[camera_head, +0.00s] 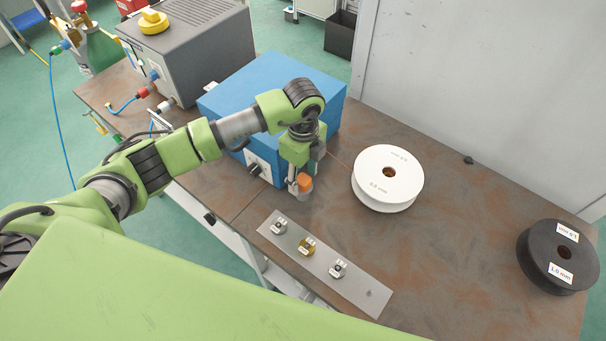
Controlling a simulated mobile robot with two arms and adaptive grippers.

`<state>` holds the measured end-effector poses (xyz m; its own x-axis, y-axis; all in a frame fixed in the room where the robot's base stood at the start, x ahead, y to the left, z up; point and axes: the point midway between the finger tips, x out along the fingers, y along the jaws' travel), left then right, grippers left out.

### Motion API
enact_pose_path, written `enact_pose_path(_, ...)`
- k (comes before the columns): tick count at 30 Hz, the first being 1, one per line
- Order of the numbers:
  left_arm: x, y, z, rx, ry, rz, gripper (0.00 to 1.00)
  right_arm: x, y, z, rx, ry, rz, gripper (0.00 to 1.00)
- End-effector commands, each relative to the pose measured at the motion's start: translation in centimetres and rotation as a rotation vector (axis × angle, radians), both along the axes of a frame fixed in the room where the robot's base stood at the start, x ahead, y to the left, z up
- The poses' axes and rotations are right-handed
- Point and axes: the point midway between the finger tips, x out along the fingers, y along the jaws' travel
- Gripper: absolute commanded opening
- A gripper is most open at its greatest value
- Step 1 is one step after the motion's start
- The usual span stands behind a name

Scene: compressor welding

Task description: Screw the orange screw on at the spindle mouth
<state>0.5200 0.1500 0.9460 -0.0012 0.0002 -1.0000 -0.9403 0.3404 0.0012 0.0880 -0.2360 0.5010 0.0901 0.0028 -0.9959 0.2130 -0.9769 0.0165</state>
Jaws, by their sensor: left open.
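The orange screw (305,181) shows as a small orange cap near the front right side of the blue box (262,88). A greyish piece shows just below it. My left gripper (301,177) is open and points down at the orange screw, with fingers close beside it. I cannot tell whether the fingers touch it. The spindle mouth cannot be made out; the gripper and arm cover part of that area. My right gripper is not in view.
A white spool (388,178) lies right of the gripper, and a black spool (557,256) at the far right of the brown table (440,255). A metal plate (365,291) with small fittings lies in front. A grey machine (195,45) stands behind left.

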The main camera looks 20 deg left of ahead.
Motion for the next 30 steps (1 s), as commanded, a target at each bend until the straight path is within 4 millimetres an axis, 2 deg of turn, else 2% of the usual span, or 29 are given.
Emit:
enact_pose_path(6, 0.0, 0.0, -1.3, 0.0, -0.001, -0.002, 0.46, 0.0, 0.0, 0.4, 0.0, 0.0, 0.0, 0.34)
enact_pose_path(14, 0.0, 0.0, -1.4, 0.0, -0.001, -0.002, 0.46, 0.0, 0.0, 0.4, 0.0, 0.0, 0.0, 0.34)
enact_pose_path(18, 0.0, 0.0, -1.4, 0.0, -0.001, -0.001, 0.09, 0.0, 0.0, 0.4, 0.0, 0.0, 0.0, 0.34)
enact_pose_path(19, 0.0, 0.0, -1.4, 0.0, -0.001, -0.001, 0.04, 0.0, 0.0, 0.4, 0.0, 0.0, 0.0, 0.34)
enact_pose_path(21, 0.0, 0.0, -1.4, 0.0, -0.001, -0.001, 0.04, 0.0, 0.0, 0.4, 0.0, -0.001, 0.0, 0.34)
enact_pose_path(22, 0.0, 0.0, -1.4, 0.0, -0.001, -0.001, 0.2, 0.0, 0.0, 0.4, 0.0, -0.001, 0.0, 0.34)
enact_pose_path(24, 0.0, 0.0, -1.4, -0.001, -0.002, -0.001, 0.02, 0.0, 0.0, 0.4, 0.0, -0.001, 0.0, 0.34)
enact_pose_path(25, 0.0, 0.0, -1.4, -0.001, -0.002, -0.001, 0.0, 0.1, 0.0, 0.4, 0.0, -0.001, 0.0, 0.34)
enact_pose_path(26, 0.0, 0.0, -1.3, -0.001, -0.002, -0.001, 0.23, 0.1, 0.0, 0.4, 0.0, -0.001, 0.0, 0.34)
enact_pose_path(28, 0.0, 0.0, -1.3, -0.001, -0.002, -0.001, 0.05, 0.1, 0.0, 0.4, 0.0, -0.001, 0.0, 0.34)
enact_pose_path(29, 0.0, 0.0, -1.3, -0.001, -0.002, -0.001, 0.0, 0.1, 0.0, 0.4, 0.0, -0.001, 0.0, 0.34)
enact_pose_path(30, 0.0, 0.0, -1.3, -0.001, -0.002, -0.001, 0.0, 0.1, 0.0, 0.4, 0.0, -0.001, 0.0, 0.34)
